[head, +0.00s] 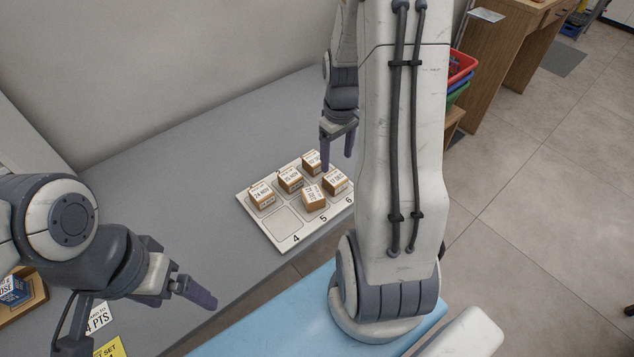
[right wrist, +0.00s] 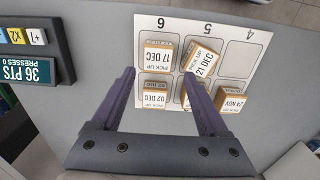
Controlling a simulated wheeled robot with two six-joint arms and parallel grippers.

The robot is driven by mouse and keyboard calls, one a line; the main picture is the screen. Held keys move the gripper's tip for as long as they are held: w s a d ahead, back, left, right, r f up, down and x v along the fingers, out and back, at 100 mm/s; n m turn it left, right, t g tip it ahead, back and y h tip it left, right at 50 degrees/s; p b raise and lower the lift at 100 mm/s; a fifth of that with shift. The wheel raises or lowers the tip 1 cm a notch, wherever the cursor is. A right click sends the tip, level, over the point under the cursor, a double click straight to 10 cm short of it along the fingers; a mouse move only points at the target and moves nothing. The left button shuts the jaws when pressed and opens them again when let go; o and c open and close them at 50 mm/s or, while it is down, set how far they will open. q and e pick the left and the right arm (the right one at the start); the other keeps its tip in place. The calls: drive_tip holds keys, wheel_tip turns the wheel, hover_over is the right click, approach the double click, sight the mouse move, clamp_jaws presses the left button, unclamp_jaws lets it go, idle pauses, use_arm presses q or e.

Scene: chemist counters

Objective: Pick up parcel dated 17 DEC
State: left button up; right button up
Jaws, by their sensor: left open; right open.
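The parcel dated 17 DEC (right wrist: 157,57) is a small tan box with a white label. It sits in cell 6 of a white tray (right wrist: 237,26); in the head view the parcel (head: 337,183) is at the tray's right side. My right gripper (right wrist: 159,74) is open and empty, its fingers pointing toward that column of the tray. In the head view, my right gripper (head: 338,160) hangs above the tray's far right part. My left gripper (head: 184,296) is open and empty at lower left, away from the tray.
The 21 DEC parcel (right wrist: 203,62) sits askew in cell 5. The 02 DEC parcel (right wrist: 154,95) and 24 NOV parcel (right wrist: 230,99) are in the other row, with one partly hidden between them. Cell 4 is empty. A points display (right wrist: 37,72) stands beside the tray.

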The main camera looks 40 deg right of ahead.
sight(335, 177)
wheel_tip(335, 177, down, 9)
drive_tip(key=shift+w+d+f+p, duration=0.15)
drive_tip(key=shift+p, duration=0.15)
drive_tip(key=c, duration=1.2)
